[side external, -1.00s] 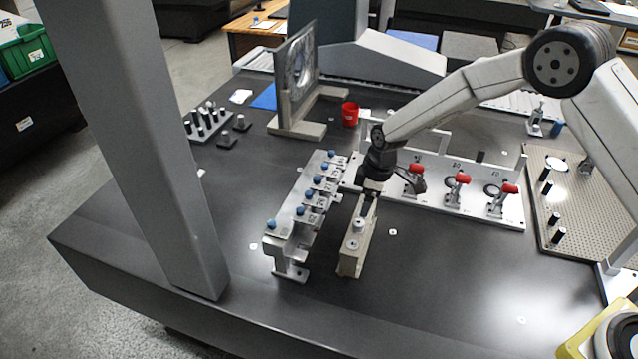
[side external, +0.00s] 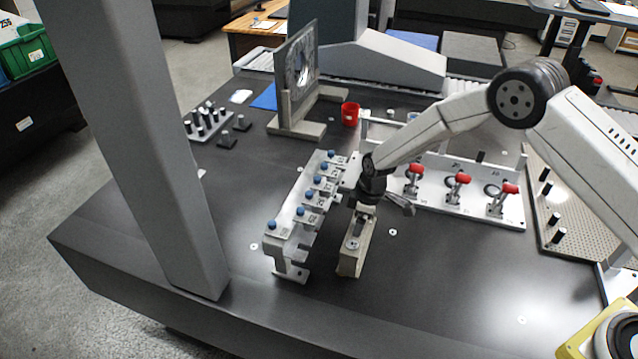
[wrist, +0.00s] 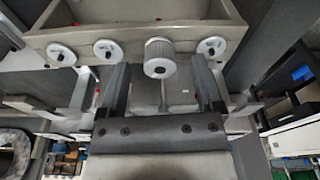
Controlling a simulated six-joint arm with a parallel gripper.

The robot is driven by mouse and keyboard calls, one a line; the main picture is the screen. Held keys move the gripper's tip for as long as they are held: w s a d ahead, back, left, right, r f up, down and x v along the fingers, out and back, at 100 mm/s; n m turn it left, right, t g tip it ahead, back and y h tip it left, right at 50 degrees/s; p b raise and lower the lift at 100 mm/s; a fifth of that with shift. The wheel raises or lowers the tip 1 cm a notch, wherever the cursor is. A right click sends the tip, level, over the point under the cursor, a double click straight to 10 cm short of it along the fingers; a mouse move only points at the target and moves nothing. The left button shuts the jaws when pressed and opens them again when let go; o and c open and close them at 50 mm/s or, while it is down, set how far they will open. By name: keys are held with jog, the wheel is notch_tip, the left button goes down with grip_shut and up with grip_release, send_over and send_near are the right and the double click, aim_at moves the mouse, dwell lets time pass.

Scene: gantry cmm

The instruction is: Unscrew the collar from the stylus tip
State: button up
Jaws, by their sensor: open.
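A tan block (side external: 348,266) stands on the dark table in the side view, with a pale round piece (side external: 352,244) on top near its front end. My gripper (side external: 360,229) is over the block just behind that piece. In the wrist view the block (wrist: 215,32) carries a row of round pieces. One ribbed pale cylinder (wrist: 159,57), likely the collar, stands out from the row. My open gripper (wrist: 160,72) has one finger to each side of it, apart from it. The stylus tip cannot be made out.
A silver rack (side external: 288,230) with several blue-tipped styli stands close left of the block. A white plate (side external: 480,212) with red-handled clamps lies right and behind. A grey column (side external: 150,150) rises at left. The table front right is clear.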

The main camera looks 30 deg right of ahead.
jog(key=shift+f, duration=0.3)
grip_shut()
jog(key=shift+n, duration=0.3)
jog(key=shift+n+g, duration=0.3)
jog(key=shift+n, duration=1)
jog(key=shift+n, duration=1.6)
